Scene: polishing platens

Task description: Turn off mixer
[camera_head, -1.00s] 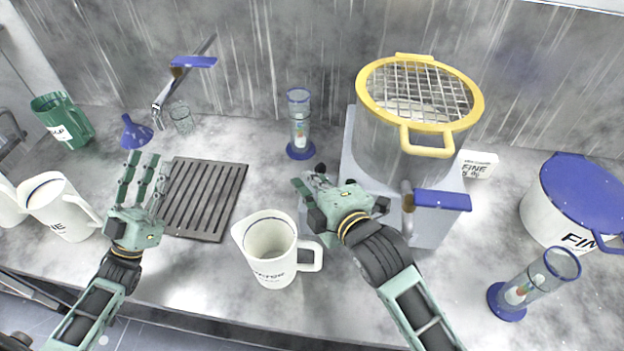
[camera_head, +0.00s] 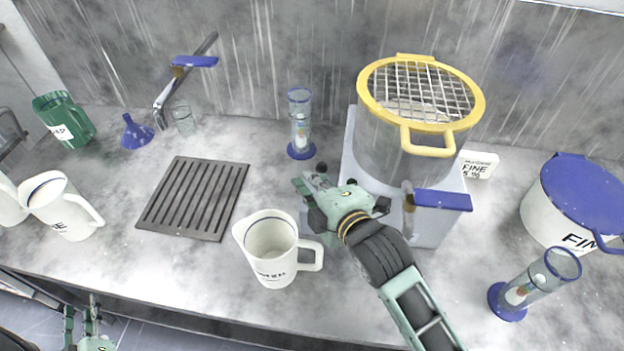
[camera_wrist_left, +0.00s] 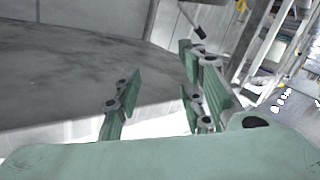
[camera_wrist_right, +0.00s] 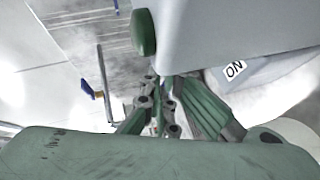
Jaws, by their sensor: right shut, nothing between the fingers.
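The mixer (camera_head: 372,170) is a clear vessel with a yellow-rimmed mesh guard on a pale grey base, with a blue-handled tap in front. My right gripper (camera_head: 309,183) is at the left side of its base, shut and empty. In the right wrist view the mixer's pale body (camera_wrist_right: 225,30) is close above the fingers (camera_wrist_right: 162,92). A green round knob or button (camera_wrist_right: 144,32) is just beyond the fingertips; I cannot tell if they touch. A white label (camera_wrist_right: 234,71) reads "ON". My left gripper (camera_head: 82,318) is open and empty at the lower left, past the counter's front edge.
A white jug (camera_head: 270,250) stands close to my right gripper. A blue-based cylinder (camera_head: 300,130) is behind it. A slotted drain (camera_head: 195,198) is at left. A blue-lidded white tub (camera_head: 560,215) and another cylinder (camera_head: 520,290) are at right.

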